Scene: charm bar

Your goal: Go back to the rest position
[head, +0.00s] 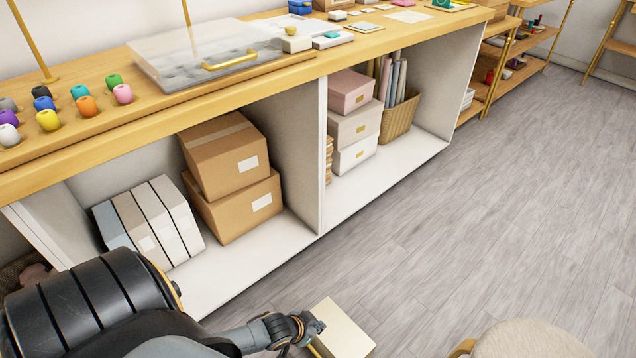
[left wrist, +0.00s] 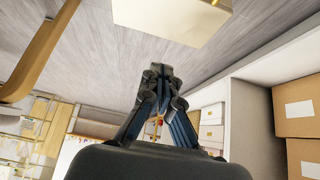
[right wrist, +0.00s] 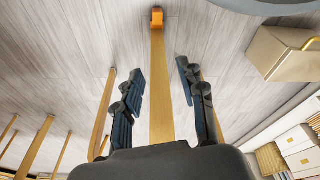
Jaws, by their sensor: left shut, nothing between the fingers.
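My left gripper (head: 313,325) is low in the head view, over the floor beside a cream box. In the left wrist view its dark fingers (left wrist: 158,78) are closed together with nothing visible between them. My right gripper (right wrist: 159,70) shows only in the right wrist view. Its two fingers are spread apart and empty. A long wooden bar with an orange end (right wrist: 157,60) appears behind the gap, apart from the fingers.
The wooden counter (head: 295,72) holds colored beads (head: 86,106) and a clear-lidded case (head: 200,50). Cardboard boxes (head: 235,205) fill a shelf below. The cream box (head: 343,330) and a round seat (head: 535,340) stand near me. Open floor (head: 500,200) lies right.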

